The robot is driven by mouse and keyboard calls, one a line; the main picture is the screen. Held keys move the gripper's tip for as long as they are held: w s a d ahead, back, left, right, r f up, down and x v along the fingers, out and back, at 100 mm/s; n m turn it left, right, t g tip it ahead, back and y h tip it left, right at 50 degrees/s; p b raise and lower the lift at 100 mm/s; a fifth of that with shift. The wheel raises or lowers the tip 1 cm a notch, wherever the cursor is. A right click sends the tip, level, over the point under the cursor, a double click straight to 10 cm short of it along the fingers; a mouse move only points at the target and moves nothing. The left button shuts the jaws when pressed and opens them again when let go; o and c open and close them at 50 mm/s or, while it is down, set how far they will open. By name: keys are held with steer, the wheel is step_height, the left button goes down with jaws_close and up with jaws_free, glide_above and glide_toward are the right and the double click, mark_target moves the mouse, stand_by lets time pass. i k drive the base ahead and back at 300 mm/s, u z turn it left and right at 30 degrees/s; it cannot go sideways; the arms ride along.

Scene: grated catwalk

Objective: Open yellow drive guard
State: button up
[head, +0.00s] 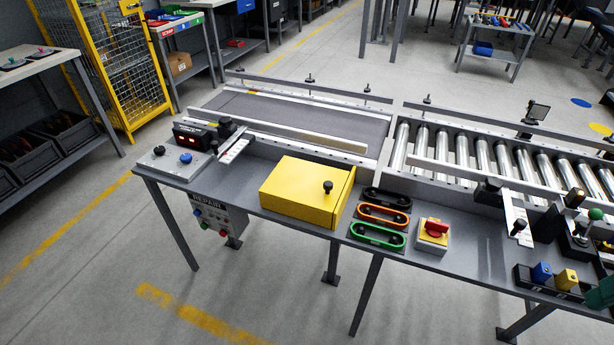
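My gripper does not show in this view.
A belt conveyor (300,115) runs behind the guard and a roller conveyor (485,150) lies to the right. A sliding lever (234,150) stands left. Floor in front is clear.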

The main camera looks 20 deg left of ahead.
mark_target(304, 191)
steer(key=k, duration=0.5)
steer(key=u, duration=1.25)
steer(key=i, duration=1.2)
steer(key=z, duration=1.2)
